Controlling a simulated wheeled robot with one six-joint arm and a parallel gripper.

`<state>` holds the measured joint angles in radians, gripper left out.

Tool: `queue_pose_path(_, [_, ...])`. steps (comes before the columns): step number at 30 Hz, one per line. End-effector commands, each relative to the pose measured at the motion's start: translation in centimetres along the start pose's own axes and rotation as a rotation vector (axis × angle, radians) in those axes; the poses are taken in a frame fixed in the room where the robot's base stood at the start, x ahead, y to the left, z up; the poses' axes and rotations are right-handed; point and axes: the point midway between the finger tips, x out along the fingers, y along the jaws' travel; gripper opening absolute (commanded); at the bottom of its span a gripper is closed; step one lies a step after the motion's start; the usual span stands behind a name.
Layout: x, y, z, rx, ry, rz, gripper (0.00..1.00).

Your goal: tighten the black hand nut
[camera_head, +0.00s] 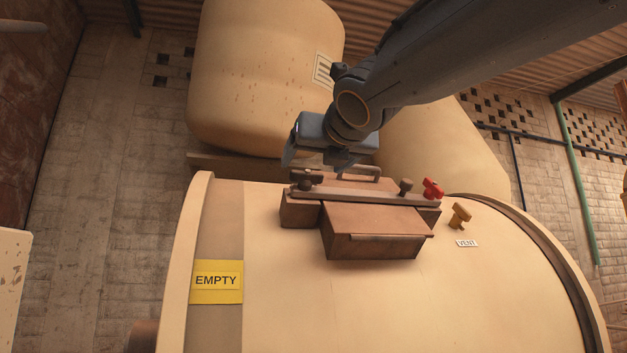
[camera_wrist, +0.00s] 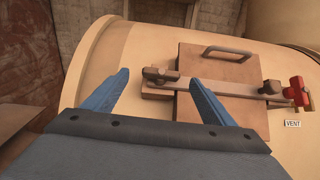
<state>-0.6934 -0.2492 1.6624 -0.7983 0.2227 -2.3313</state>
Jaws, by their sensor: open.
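A dark, nearly black hand nut (camera_head: 305,179) sits at the left end of a clamp bar (camera_head: 365,194) across the hatch on the tank. In the wrist view this nut (camera_wrist: 160,74) shows between and beyond my fingertips. A second, browner hand nut (camera_head: 405,186) stands near the bar's right end; it also shows in the wrist view (camera_wrist: 270,88). My gripper (camera_head: 315,160) is open and empty, above and behind the left nut in the head view. I see no contact with it. Whether either nut is tight cannot be told.
A red valve handle (camera_head: 432,188) and a brass-brown valve (camera_head: 460,214) stand right of the bar, near a VENT label (camera_head: 467,243). The hatch lid has a raised handle (camera_wrist: 228,52) behind the bar. A yellow EMPTY sign (camera_head: 216,281) is on the tank's left.

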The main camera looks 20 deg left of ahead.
Motion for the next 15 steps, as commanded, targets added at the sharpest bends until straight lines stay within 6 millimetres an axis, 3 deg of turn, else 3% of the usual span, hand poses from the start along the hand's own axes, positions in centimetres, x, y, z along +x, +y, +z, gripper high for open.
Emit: queue_pose_path(15, [6.6, -0.8, 0.0, 0.002, 0.001, -0.012, 0.78])
